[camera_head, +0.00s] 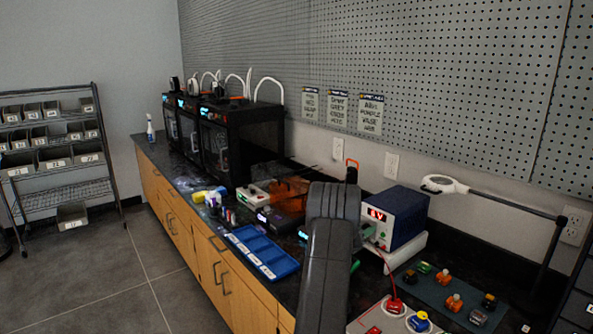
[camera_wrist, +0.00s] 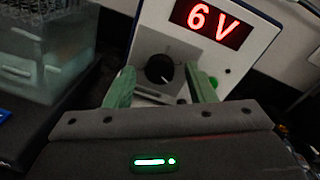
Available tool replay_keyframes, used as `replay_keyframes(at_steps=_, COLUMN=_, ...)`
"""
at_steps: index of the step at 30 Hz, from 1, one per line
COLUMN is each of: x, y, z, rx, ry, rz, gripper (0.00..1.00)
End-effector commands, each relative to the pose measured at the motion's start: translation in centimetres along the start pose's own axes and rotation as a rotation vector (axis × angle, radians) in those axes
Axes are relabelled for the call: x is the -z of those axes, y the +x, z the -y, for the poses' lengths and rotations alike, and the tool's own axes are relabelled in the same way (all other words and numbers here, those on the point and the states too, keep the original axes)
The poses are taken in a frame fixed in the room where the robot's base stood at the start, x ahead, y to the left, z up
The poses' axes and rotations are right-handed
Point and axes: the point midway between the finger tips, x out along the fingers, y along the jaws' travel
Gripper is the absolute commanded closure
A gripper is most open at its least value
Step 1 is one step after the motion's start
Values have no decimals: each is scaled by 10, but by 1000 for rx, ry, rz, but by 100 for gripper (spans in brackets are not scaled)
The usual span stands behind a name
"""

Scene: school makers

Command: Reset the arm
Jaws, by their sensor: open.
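My arm reaches forward over the bench in the head view and hides much of my gripper. In the wrist view my gripper (camera_wrist: 161,72) has its two green fingers apart. A black round knob (camera_wrist: 159,69) appears between the fingertips, on the pale front of a power supply (camera_head: 402,212). The fingers hold nothing, and I cannot tell whether they touch the knob. The power supply is a blue box, and its red display (camera_wrist: 213,22) reads 6V. A green bit of my gripper shows beside its front in the head view.
A blue tray (camera_head: 262,244) lies left of my arm. Black 3D printers (camera_head: 240,148) stand farther back. A magnifier lamp (camera_head: 441,184) reaches over the bench. Floor (camera_head: 95,275) is clear at left.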

Motion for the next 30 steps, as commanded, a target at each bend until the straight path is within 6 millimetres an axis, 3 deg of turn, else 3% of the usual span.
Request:
replay_keyframes(at_steps=7, x=1, y=-4, z=-1, rx=-1, ry=-8, rz=-1, gripper=50)
replay_keyframes(at_steps=11, x=0, y=-18, z=-1, rx=-2, ry=-10, rz=1, gripper=50)
replay_keyframes(at_steps=30, x=0, y=-144, z=-2, rx=-3, ry=-10, rz=1, gripper=50)
